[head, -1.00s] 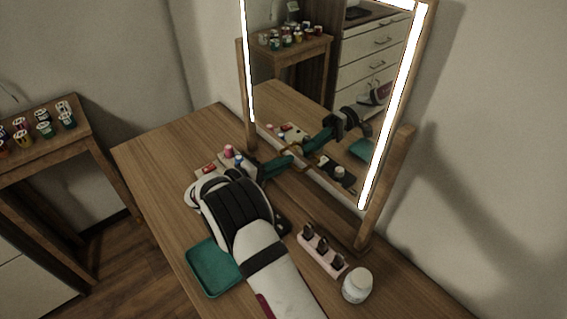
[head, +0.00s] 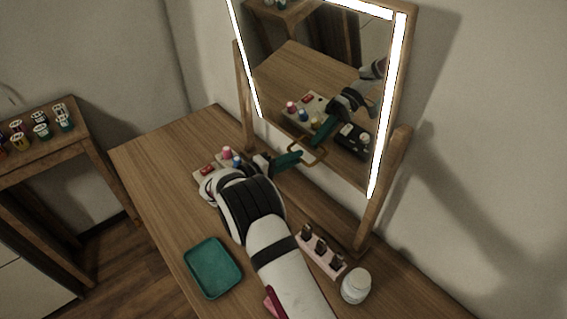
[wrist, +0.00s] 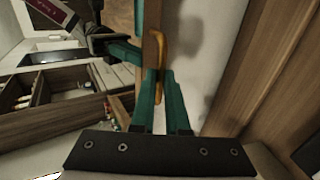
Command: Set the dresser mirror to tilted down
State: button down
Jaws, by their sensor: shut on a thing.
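The dresser mirror (head: 330,62) stands in a wooden frame on the dresser, with bright light strips along its edges. It leans with its top forward, and its glass reflects mostly the tabletop and my arm. A brass handle (head: 319,153) sits at its lower edge; it also shows in the wrist view (wrist: 162,45). My gripper (head: 299,156) has green fingers and is shut on the handle. In the wrist view my fingers (wrist: 158,85) lie at the handle and the mirror's wooden lower edge. The fingertips are partly hidden there.
On the dresser top (head: 160,150) are a teal tray (head: 213,268), a pink holder with dark bottles (head: 322,250), a white jar (head: 355,286) and a box of small bottles (head: 206,171).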

jog(key=shift+w+d+f, duration=0.15)
jog(key=shift+w+f, duration=0.05)
jog(key=c, duration=0.9)
grip_release()
jog(key=shift+s, duration=0.1)
jog(key=v, duration=1.5)
jog(key=shift+s+a, duration=0.2)
jog(key=shift+a, duration=0.1)
jog(key=shift+d+r, duration=0.1)
